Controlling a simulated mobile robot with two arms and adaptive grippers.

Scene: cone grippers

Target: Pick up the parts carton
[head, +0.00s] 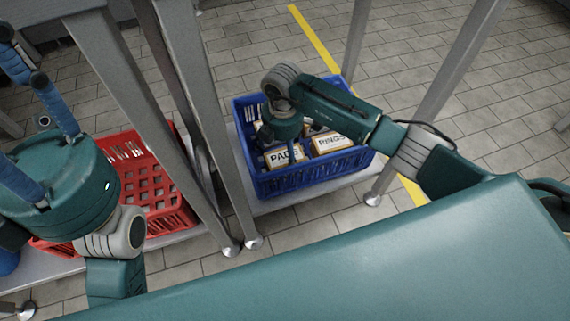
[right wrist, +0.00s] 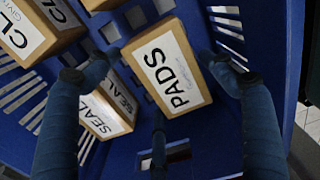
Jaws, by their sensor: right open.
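No carton label in view reads "parts". In the head view, a blue crate (head: 310,183) holds several cartons, among them a PADS carton (head: 284,157) and a RINGS carton (head: 330,143). My right gripper (head: 283,128) is down over the crate, hiding part of its contents. In the right wrist view, the open blue fingers (right wrist: 158,75) stand around the PADS carton (right wrist: 168,72), with one finger on each side and one below; contact cannot be told. A SEALS carton (right wrist: 108,108) lies beside it. My left gripper (head: 22,120) is at the left with fingers spread, empty.
Grey metal legs (head: 190,70) rise between the crates, and another leg (head: 425,115) stands to the right. More cartons (right wrist: 40,25) fill the crate's upper left in the wrist view.

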